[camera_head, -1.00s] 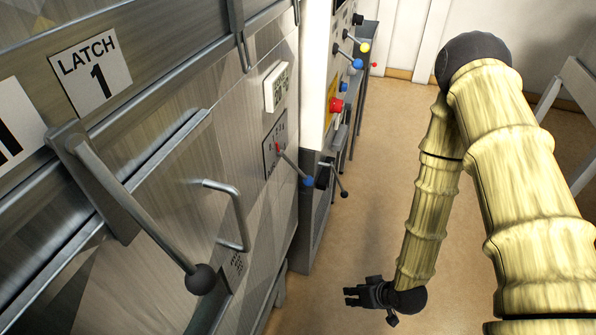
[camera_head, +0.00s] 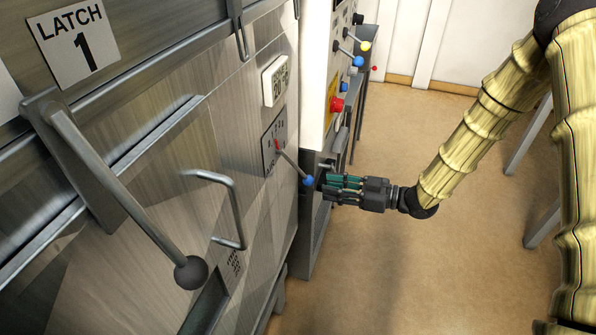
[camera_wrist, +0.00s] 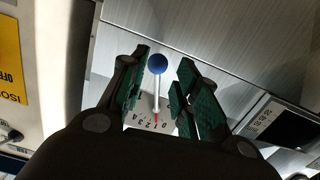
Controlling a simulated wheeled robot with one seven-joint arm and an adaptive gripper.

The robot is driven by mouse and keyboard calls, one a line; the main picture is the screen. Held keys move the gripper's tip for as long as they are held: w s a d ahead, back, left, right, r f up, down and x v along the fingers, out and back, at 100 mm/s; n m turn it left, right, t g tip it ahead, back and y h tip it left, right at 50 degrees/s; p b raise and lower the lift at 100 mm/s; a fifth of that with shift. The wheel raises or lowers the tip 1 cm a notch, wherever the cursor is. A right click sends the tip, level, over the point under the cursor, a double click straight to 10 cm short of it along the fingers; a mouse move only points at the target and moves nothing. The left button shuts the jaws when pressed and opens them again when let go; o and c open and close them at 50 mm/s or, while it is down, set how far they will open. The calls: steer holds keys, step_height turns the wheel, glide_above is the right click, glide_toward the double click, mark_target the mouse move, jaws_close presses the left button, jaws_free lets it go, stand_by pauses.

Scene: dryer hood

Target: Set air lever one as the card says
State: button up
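A lever with a thin metal rod and blue ball knob (camera_head: 308,181) sticks out from a grey plate (camera_head: 267,158) on the machine's front. The plate bears a row of small marks. A red pointer sits at the lever's base; the exact mark it meets is too small to read surely. My gripper (camera_head: 324,186) is at the knob, reaching in from the right. In the wrist view the blue knob (camera_wrist: 157,63) lies between the spread green-padded fingers, with space on both sides. The scale plate (camera_wrist: 148,112) shows below it. No readable setting card shows.
A large latch handle with a black ball (camera_head: 191,272) and a bent metal handle (camera_head: 237,215) stick out on the left. More levers and a red button (camera_head: 336,104) are farther back.

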mark_target(298, 169)
step_height(298, 169, up, 5)
steer(key=n+g+y, duration=0.2)
steer(key=n+g, duration=0.1)
steer(key=n, duration=0.1)
steer(key=a+p, duration=0.1)
steer(key=a, duration=0.2)
steer(key=w+a, duration=0.1)
steer(key=a, duration=0.2)
steer(key=a+p, duration=0.1)
steer(key=a, duration=0.3)
steer(key=shift+w+r+p, duration=0.15)
steer(key=shift+r+p, duration=0.1)
steer(key=shift+p, duration=0.05)
steer(key=shift+c, duration=0.3)
steer(key=shift+d, duration=0.1)
jaws_close()
